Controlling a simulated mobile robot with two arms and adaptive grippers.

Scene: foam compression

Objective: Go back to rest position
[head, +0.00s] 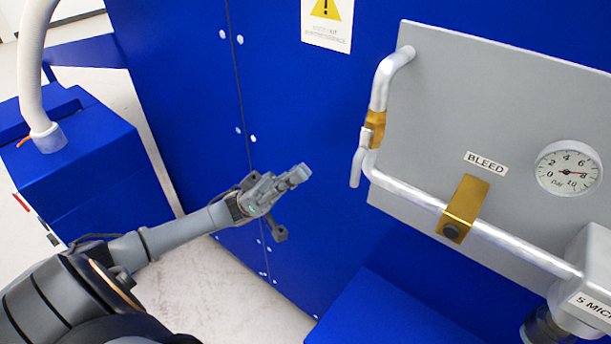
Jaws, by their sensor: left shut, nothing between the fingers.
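My left arm comes in from the lower left in the head view. Its gripper (300,174) is shut and empty, pointing right and a little up in front of the blue cabinet wall (180,70). A gap shows in the picture between its fingertips and the pipe handle at the panel. The right gripper does not show.
A grey panel (440,80) on the right carries a silver pipe (515,252), a lever (359,165), a brass bracket (465,205), a gauge (568,168) and a BLEED label (485,163). A blue box with a white hose (32,70) stands left. Pale floor shows below.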

